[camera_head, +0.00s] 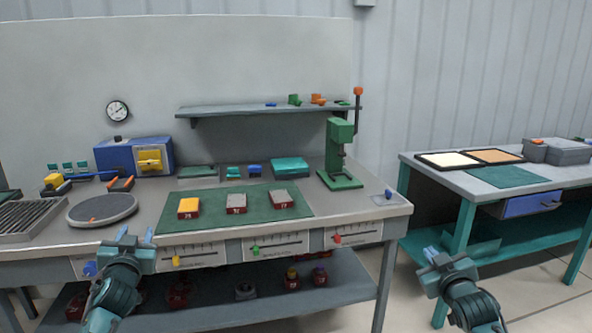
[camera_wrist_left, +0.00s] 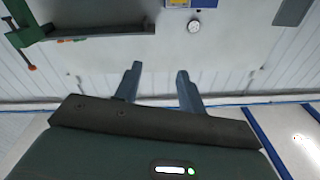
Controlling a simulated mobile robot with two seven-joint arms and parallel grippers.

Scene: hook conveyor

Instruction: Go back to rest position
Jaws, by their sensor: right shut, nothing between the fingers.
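My left gripper (camera_head: 135,234) is in front of the near edge of the left workbench (camera_head: 375,208), toward its left part. In the left wrist view its two fingers (camera_wrist_left: 160,72) stand apart with nothing between them, so it is open and empty. My right gripper (camera_head: 431,251) is in front of the gap between the two benches, near the right table's left leg. Its fingers are close together and hold nothing.
A green mat (camera_head: 258,214) carries a yellow-topped block (camera_head: 189,207) and two grey-topped blocks (camera_head: 236,203). A green press (camera_head: 340,155) stands at the bench's right. The right table (camera_head: 430,167) holds trays (camera_head: 447,160). Floor between the benches is clear.

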